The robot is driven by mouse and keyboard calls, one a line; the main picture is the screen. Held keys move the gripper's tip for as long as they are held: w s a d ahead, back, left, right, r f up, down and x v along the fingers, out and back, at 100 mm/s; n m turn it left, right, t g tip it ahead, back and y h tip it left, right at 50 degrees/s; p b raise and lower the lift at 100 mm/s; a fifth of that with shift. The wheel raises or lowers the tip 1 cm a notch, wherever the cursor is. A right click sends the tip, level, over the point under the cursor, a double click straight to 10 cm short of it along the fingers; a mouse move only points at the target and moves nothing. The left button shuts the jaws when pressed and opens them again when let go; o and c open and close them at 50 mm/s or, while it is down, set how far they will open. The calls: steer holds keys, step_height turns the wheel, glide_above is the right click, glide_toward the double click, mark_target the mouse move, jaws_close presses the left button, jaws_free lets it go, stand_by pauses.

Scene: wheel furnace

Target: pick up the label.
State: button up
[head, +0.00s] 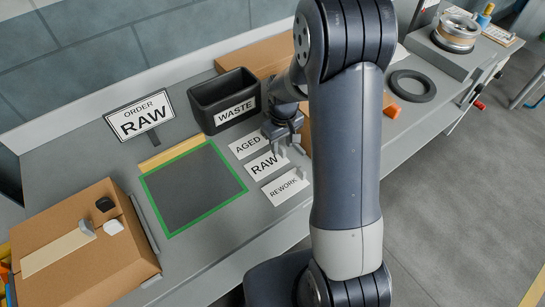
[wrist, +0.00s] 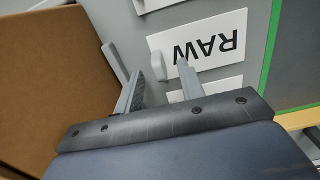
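Three white labels lie in a column on the grey bench in the head view: AGED (head: 246,145), RAW (head: 262,167) and REWORK (head: 285,187). My gripper (head: 284,147) is at the right end of the RAW label. In the wrist view the RAW label (wrist: 215,42) appears upside down, with a small grey upright tab (wrist: 158,66) at its near end. My gripper (wrist: 162,68) is open, its two fingers on either side of that tab with gaps visible. Parts of the two neighbouring labels show above and below. Finger height above the bench is unclear.
An order sign (head: 141,116) reads RAW. A black WASTE bin (head: 215,106) stands behind the labels. A green-bordered dark area (head: 193,188) lies left of them, clear. A cardboard box (head: 50,245) is at left; a brown surface (wrist: 40,90) fills the wrist view's left.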

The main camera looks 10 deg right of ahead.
steer(key=shift+w+f, duration=0.1)
steer(key=shift+f, duration=1.3)
jaws_close()
